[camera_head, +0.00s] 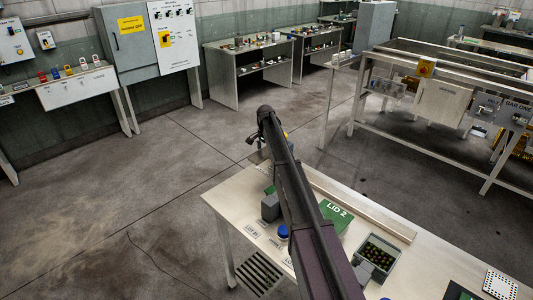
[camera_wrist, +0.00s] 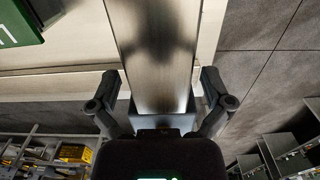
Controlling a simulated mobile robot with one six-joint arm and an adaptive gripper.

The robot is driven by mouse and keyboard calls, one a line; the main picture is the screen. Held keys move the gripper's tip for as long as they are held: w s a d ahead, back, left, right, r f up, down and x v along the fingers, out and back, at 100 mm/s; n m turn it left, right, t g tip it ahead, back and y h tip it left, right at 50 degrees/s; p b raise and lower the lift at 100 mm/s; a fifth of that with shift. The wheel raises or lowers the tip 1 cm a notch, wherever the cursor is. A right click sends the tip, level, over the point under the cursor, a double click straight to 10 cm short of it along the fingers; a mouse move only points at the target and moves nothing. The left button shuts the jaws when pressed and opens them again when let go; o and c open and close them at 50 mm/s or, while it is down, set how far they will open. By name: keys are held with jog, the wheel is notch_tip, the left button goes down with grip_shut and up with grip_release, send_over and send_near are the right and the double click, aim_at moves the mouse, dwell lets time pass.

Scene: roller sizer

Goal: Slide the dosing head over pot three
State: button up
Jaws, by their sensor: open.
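In the wrist view my gripper (camera_wrist: 160,92) is open. Its two fingers stand on either side of a brushed metal upright piece (camera_wrist: 155,45), with no clear contact. A dark grey block (camera_wrist: 165,122) sits at the near end of this metal. I cannot tell for certain whether these are the dosing head. In the head view my arm hides the gripper and part of the bench. No pot can be made out as pot three.
A bench (camera_head: 228,200) carries a pale rail (camera_head: 360,207), a green LID 2 box (camera_head: 335,216), a grey block (camera_head: 270,207), a blue-topped item (camera_head: 283,232) and an open box (camera_head: 361,265) of small round pieces. A green item (camera_wrist: 18,25) shows upper left in the wrist view. Open floor lies left.

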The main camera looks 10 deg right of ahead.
jog(key=c, duration=1.1)
jog(key=shift+o, duration=0.3)
jog(key=shift+d, duration=0.1)
